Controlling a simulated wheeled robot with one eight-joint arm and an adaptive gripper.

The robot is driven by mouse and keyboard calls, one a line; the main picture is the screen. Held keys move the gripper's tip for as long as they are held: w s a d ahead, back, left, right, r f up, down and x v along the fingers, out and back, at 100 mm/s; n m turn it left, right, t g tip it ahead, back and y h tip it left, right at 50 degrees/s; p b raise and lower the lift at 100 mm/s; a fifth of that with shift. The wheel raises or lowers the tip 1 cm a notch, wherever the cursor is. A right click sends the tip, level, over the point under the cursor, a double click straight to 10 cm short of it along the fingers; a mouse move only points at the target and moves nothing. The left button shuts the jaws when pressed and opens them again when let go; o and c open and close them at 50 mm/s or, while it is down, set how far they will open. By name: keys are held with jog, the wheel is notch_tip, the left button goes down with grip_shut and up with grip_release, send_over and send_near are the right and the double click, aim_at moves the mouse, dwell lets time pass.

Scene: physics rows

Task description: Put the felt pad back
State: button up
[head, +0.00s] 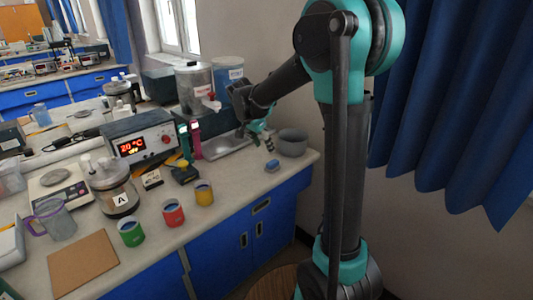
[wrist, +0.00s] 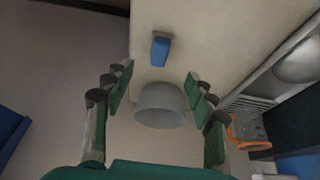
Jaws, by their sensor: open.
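A small blue block with a greyish lower part, which looks like the felt pad (head: 272,165), lies on the counter near its front right edge. In the wrist view the pad (wrist: 160,48) lies beyond my fingertips, close to the picture's middle line. My gripper (head: 267,141) hangs above the counter just behind the pad; in the wrist view my gripper (wrist: 159,84) has its fingers wide apart with nothing held. A grey bowl (head: 292,144) stands behind and right of the pad. In the wrist view the bowl (wrist: 160,105) shows between the fingers, below them.
A metal sink (head: 226,145) lies left of the bowl. Green, red (head: 173,213) and yellow (head: 204,194) cups stand along the counter front, with a brown board (head: 84,262) at the left. The counter (head: 237,188) between the yellow cup and the pad is clear.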

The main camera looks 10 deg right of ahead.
jog(key=s+d+f+n+y, duration=0.2)
jog(key=s+d+f+n, duration=0.2)
jog(key=s, duration=0.9)
jog(key=s+d+f+n+t+y, duration=0.1)
jog(key=s+d+f+n, duration=0.3)
jog(key=s, duration=1)
notch_tip(320, 180, down, 3)
jog(key=n, duration=0.2)
jog(key=shift+s+d+f+n+y, duration=0.15)
jog(key=shift+n+y, duration=0.25)
